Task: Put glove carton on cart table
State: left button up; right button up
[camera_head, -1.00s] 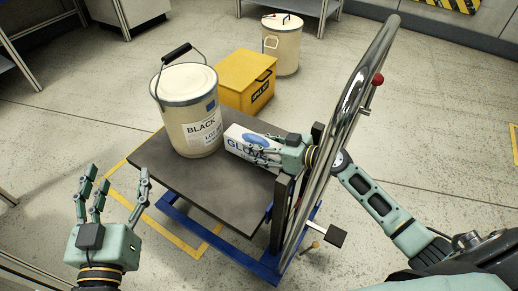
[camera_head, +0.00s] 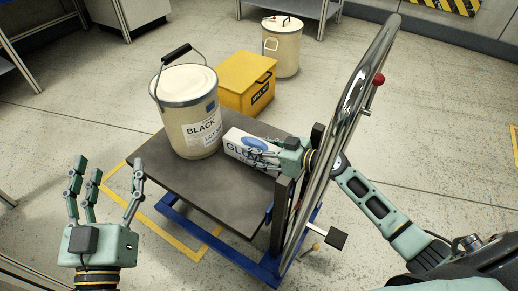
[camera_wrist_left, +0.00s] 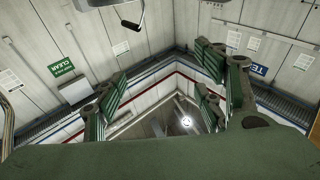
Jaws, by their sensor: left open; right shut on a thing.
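The white and blue glove carton (camera_head: 238,146) is at the right part of the cart table (camera_head: 196,191), beside the black-labelled bucket. My right gripper (camera_head: 264,157) is shut on the carton, its fingers covering part of the carton's right end. I cannot tell whether the carton's underside touches the table. My left gripper (camera_head: 104,185) is open and empty, fingers pointing up, left of the cart. In the left wrist view its open fingers (camera_wrist_left: 170,95) show against the walls and ceiling, with nothing between them.
The cream bucket (camera_head: 190,120) with a raised handle stands on the cart table's far part. The chrome push handle (camera_head: 345,110) rises at the cart's right side, close to my right arm. A yellow box (camera_head: 243,85) and another cream bucket (camera_head: 281,45) stand behind on the floor.

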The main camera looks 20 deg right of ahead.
jog(key=o, duration=1.5)
pick_arm(q)
jog(key=shift+r, duration=0.15)
pick_arm(e)
jog(key=shift+s+d+r+p, duration=0.2)
jog(key=shift+s+d+p, duration=0.1)
jog(key=shift+s, duration=0.05)
pick_arm(q)
notch_tip(320, 180, down, 3)
jog(key=shift+w+a+f+g, duration=0.1)
jog(key=shift+w+g, duration=0.05)
jog(key=shift+g, duration=0.75)
pick_arm(e)
jog(key=v, duration=0.6)
jog(key=shift+s+d+r, duration=0.2)
